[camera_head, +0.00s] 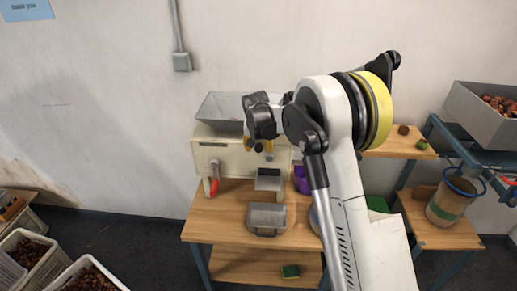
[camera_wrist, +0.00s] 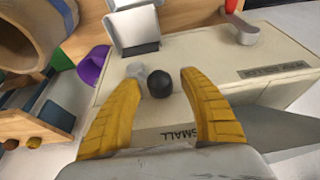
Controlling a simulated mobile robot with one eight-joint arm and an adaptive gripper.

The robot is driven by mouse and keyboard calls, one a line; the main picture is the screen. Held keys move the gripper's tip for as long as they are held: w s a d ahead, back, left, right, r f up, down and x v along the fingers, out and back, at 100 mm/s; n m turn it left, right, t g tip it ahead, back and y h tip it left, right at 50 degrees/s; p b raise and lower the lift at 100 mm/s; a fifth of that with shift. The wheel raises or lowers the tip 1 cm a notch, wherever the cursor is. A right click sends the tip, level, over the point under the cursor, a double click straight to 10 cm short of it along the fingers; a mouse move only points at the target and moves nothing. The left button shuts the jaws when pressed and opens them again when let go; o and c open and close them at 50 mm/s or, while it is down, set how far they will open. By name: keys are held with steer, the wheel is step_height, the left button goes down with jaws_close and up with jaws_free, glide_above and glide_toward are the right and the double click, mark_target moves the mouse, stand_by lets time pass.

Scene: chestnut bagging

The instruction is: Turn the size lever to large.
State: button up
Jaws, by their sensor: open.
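The cream machine (camera_head: 207,156) stands on the wooden table with a grey hopper on top. In the wrist view its cream face (camera_wrist: 265,50) carries a lever with a round black knob (camera_wrist: 160,83) and a short grey arm. A SMALL label (camera_wrist: 180,134) shows upside down near the knob. My gripper (camera_wrist: 159,80) is open, with one yellow finger on each side of the knob; whether they touch it I cannot tell.
A grey crank (camera_wrist: 241,30) with a red handle (camera_head: 213,187) is on the same machine. A metal pan (camera_head: 266,219) sits on the table below the chute, with a purple object (camera_head: 301,181) beside it. A side shelf and a grey crate (camera_head: 480,112) stand to the right.

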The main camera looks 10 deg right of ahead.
jaws_close()
steer(key=shift+d+y, duration=0.2)
steer(key=shift+y, duration=0.1)
stand_by(0.5)
steer(key=s+d+m+t+y+b, duration=0.1)
steer(key=d+y+b, duration=0.1)
steer(key=y+b, duration=0.1)
steer(key=s+d+m+t+y+b, duration=0.1)
steer(key=d+t+y+b, duration=0.1)
steer(key=d+y+b, duration=0.1)
steer(key=s+d+m+t+y+b, duration=0.1)
steer(key=d+t+y+b, duration=0.1)
steer(key=y+b, duration=0.3)
steer(key=shift+d+f+b, duration=0.3)
steer(key=shift+d+b, duration=0.2)
steer(key=shift+d, duration=0.15)
steer(key=shift+y, duration=0.3)
